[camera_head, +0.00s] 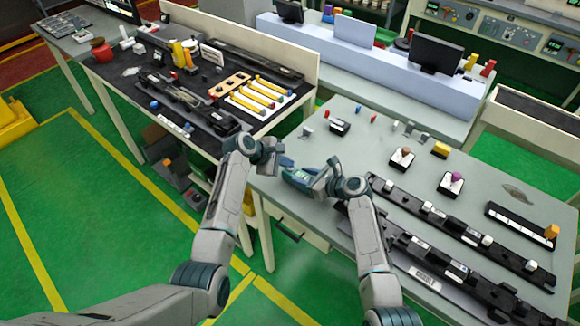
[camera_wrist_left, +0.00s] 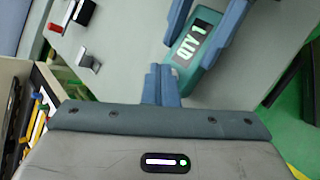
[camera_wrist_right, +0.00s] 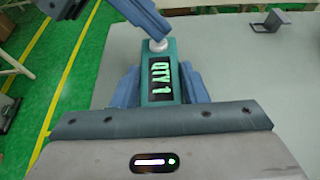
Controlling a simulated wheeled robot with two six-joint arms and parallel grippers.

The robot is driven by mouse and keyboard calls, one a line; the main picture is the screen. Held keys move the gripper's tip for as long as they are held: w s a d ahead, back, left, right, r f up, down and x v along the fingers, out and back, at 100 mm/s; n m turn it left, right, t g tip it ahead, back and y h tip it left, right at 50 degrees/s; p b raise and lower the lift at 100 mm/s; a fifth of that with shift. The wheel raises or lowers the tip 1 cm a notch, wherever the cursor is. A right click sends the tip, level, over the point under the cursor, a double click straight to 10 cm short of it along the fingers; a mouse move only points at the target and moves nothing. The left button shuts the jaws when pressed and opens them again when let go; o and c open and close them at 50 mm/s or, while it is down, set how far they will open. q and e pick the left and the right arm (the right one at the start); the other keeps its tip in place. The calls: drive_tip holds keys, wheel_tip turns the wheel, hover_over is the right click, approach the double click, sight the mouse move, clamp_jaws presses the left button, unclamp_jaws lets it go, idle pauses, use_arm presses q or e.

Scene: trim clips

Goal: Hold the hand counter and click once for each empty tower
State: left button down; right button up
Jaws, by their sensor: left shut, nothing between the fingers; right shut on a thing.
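I cannot tell which things count as towers.
The grey table (camera_head: 470,205) carries black rails (camera_head: 455,225) with clips, small black stands with a brown knob (camera_head: 406,152) and a purple knob (camera_head: 456,177), and several small upright pieces at the back. A dark-topped bench (camera_head: 130,70) with tools and yellow-handled parts stands left.

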use_arm(q)
drive_tip(key=shift+r, duration=0.8)
drive_tip(key=shift+r, duration=0.1)
wheel_tip(320, 180, up, 5)
drive_tip(key=shift+f, duration=0.1)
idle(0.6)
use_arm(e)
drive_tip(key=o, duration=1.1)
drive_tip(key=shift+o, duration=0.2)
